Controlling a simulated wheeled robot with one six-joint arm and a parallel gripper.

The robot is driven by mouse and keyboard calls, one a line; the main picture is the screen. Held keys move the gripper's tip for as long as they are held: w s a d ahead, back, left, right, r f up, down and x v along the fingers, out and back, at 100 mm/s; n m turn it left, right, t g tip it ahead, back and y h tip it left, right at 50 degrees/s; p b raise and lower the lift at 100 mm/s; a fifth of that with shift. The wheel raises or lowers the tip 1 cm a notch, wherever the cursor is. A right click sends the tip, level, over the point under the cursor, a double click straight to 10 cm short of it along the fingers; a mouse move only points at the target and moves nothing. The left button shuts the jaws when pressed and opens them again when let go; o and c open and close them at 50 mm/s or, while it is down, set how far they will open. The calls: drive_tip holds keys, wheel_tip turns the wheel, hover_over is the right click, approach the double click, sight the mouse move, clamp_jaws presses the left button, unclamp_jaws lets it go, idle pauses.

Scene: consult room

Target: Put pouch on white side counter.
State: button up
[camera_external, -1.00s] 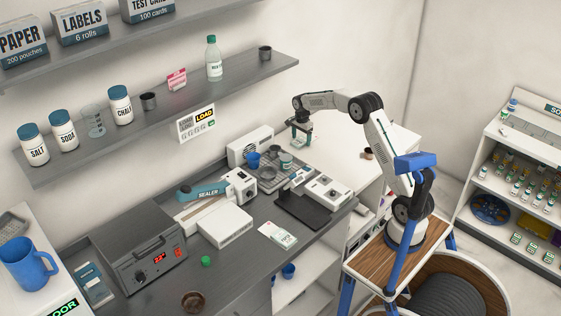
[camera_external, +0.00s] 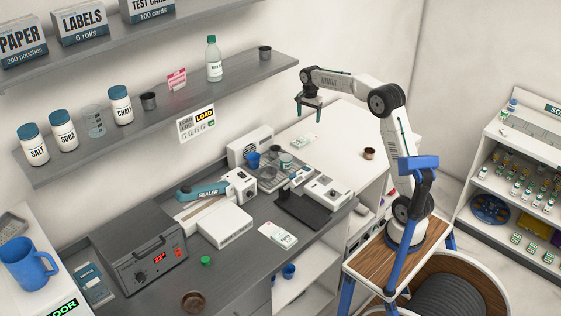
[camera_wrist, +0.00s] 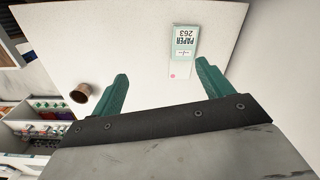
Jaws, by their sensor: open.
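A white and green paper pouch (camera_external: 303,141) lies flat on the white side counter (camera_external: 345,124), near its left edge. In the wrist view the pouch (camera_wrist: 184,45) shows the printed words "PAPER 263" and lies on the bare white counter top (camera_wrist: 110,30). My gripper (camera_external: 309,112) is raised above the counter, apart from the pouch. Its green fingers are spread with nothing between them in the wrist view (camera_wrist: 162,70). A similar white and green packet (camera_external: 277,234) lies on the dark bench.
A small brown cup (camera_external: 369,153) stands on the white counter; it also shows in the wrist view (camera_wrist: 80,93). A grey shelf (camera_external: 235,82) runs along the wall at left.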

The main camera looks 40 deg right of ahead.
drive_tip(key=s+a+r+n, duration=0.2)
drive_tip(key=s, duration=0.6)
drive_tip(key=s+a+r+n, duration=0.2)
drive_tip(key=s+r+n, duration=0.1)
drive_tip(key=s, duration=0.4)
drive_tip(key=s+a+r+n, duration=0.2)
drive_tip(key=s+a, duration=0.1)
drive_tip(key=s, duration=0.5)
drive_tip(key=s+f+n, duration=0.2)
drive_tip(key=s+f, duration=0.1)
drive_tip(key=s, duration=0.4)
drive_tip(key=s+a+f+n, duration=0.1)
drive_tip(key=s+f+n, duration=0.1)
drive_tip(key=s, duration=0.6)
drive_tip(key=s+a+f+n+t, duration=0.1)
drive_tip(key=s+f+n, duration=0.2)
drive_tip(key=s, duration=0.5)
drive_tip(key=shift+a+f+n, duration=0.25)
drive_tip(key=shift+f+n, duration=0.05)
drive_tip(key=shift+n, duration=0.3)
